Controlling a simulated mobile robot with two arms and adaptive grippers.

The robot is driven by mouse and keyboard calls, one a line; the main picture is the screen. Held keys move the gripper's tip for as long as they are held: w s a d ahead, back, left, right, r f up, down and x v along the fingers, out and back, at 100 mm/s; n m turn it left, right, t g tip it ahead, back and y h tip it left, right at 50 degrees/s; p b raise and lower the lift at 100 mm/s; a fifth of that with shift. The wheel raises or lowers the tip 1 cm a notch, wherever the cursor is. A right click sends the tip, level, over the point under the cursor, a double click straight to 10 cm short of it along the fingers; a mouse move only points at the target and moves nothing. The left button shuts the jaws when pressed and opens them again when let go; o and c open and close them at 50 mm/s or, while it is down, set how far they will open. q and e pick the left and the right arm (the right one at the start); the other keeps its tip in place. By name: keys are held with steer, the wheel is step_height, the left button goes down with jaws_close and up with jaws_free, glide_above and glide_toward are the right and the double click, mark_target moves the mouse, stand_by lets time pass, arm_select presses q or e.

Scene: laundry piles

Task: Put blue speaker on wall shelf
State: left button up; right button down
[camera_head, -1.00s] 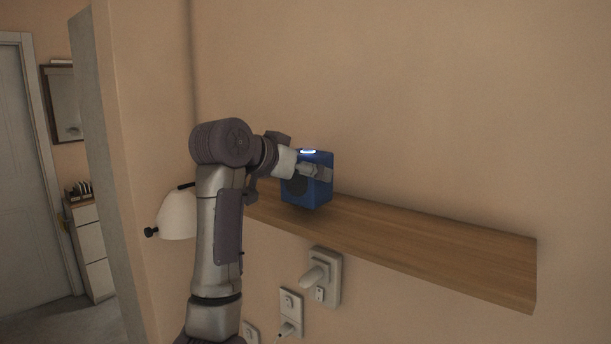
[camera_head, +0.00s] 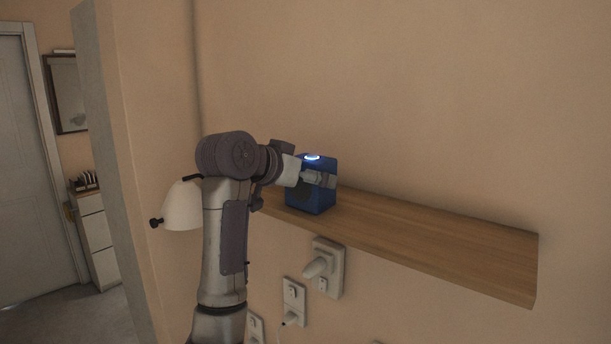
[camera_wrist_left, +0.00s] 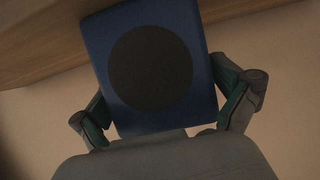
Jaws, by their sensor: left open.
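The blue speaker (camera_head: 312,201), a box with a glowing white ring on top, stands upright on the left part of the wooden wall shelf (camera_head: 430,241). It appears to rest on the board. My left gripper (camera_head: 320,179) is open at the speaker, with its fingers along the sides. In the left wrist view, the speaker (camera_wrist_left: 151,68) shows its round dark grille between the open fingers of my left gripper (camera_wrist_left: 168,104), and part of the wooden shelf (camera_wrist_left: 40,45) lies behind it. The fingertips are partly hidden. My right gripper is not in view.
A white lamp-like shade (camera_head: 183,207) is beside my left arm. Sockets with plugs (camera_head: 328,268) are on the wall below the shelf. The shelf right of the speaker is bare. A wall edge (camera_head: 105,150) stands at the left, with a door (camera_head: 35,160) beyond.

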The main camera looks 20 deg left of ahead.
arm_select(q)
steer(key=b+v, duration=0.6)
steer(key=v, duration=0.6)
steer(key=shift+r, duration=0.15)
